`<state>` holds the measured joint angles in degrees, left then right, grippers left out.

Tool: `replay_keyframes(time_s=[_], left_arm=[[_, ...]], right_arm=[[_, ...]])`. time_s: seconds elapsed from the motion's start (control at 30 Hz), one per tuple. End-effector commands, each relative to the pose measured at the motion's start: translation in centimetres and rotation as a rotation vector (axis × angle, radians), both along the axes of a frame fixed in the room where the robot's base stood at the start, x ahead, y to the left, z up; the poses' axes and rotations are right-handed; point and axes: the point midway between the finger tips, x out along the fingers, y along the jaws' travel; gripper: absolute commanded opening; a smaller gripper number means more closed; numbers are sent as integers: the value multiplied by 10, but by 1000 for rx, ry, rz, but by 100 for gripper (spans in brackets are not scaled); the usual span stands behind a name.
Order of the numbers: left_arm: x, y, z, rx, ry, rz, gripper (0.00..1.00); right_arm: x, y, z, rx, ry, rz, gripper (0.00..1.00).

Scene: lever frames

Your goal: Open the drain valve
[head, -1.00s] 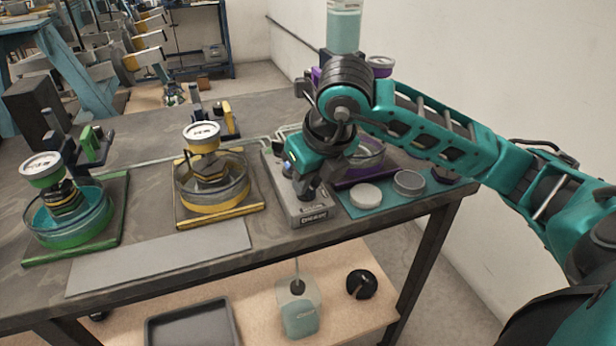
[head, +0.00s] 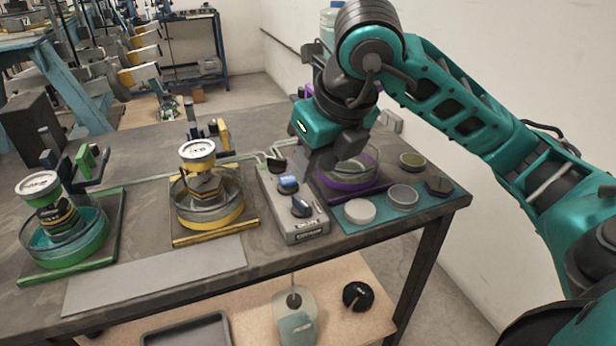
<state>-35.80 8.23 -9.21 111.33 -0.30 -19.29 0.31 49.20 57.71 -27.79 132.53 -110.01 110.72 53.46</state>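A grey control box (head: 306,231) stands on the bench with three controls in a row: a dark knob at the back (head: 277,165), a blue-topped one in the middle (head: 288,184) and a dark blue one in front (head: 301,207). I cannot tell which of them is the drain valve, as no label is readable. My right gripper (head: 333,157) is just right of the box, in front of the purple-based clear dish (head: 350,187), and partly hides it. Its fingers look apart, with nothing seen between them. My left gripper is out of view.
A yellow station (head: 210,217) and a green station (head: 70,250) with dishes stand to the left. A teal mat (head: 428,203) with several small discs lies at the right front. A bare grey plate (head: 155,277) lies along the front edge. A jug (head: 297,327) sits on the lower shelf.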

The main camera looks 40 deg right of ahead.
Motion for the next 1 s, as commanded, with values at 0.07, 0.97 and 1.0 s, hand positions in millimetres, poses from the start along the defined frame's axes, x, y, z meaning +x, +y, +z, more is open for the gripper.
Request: replay_keyframes(time_s=[0.07, 0.97, 1.0], left_arm=[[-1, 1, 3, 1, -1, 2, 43], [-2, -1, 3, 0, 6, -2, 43], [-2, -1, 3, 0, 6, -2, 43]], right_arm=[[-5, 0, 15, 0, -5, -1, 38], [-13, 0, 31, 0, 0, -1, 38], [-13, 0, 31, 0, 0, -1, 38]])
